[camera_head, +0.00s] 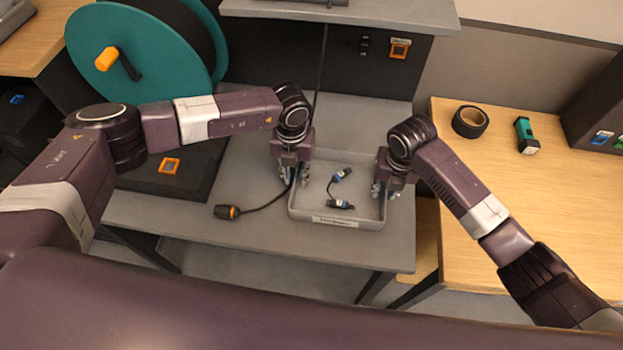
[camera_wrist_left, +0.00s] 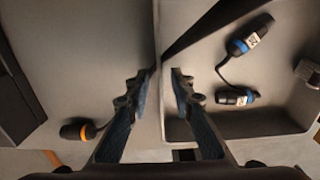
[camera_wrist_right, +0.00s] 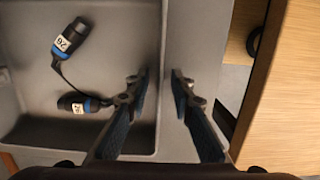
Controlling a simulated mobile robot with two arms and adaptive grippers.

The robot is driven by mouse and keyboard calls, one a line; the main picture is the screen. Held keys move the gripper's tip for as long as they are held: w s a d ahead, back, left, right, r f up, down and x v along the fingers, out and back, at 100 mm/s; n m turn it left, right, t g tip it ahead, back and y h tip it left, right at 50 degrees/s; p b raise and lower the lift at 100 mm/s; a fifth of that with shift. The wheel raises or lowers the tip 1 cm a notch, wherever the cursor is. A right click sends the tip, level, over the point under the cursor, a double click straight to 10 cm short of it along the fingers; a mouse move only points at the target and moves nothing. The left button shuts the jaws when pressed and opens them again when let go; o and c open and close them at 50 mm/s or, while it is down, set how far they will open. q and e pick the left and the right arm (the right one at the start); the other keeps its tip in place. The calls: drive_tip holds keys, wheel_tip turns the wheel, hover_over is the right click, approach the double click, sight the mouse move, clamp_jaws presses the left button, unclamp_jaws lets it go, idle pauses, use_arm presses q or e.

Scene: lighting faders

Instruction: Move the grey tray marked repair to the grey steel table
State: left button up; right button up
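A shallow grey tray (camera_head: 312,207) with a pale front label too small to read rests on a grey table (camera_head: 250,222). Inside it lies a short black cable with blue-ringed connectors (camera_head: 343,188). My left gripper (camera_head: 293,175) is at the tray's left wall; in the left wrist view its fingers (camera_wrist_left: 160,75) stand apart on either side of that wall. My right gripper (camera_head: 385,187) is at the right wall; in the right wrist view its fingers (camera_wrist_right: 161,76) are likewise apart, one on each side of the wall. I cannot tell whether any finger touches.
A black cable with an orange-ringed connector (camera_head: 227,212) lies left of the tray. A teal cable reel (camera_head: 140,50) stands back left. A wooden table (camera_head: 490,175) on the right, beyond a gap, holds black tape (camera_head: 470,121) and a teal flashlight (camera_head: 526,136). A grey shelf (camera_head: 350,15) overhangs behind.

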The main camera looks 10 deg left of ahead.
drive_tip(key=shift+r, duration=0.15)
use_arm(q)
wheel_tip(320, 180, up, 12)
use_arm(e)
wheel_tip(320, 180, up, 12)
drive_tip(key=s, duration=0.1)
drive_tip(key=shift+s, duration=0.25)
use_arm(q)
drive_tip(key=shift+f, duration=0.1)
use_arm(e)
drive_tip(key=shift+f, duration=0.25)
idle(0.3)
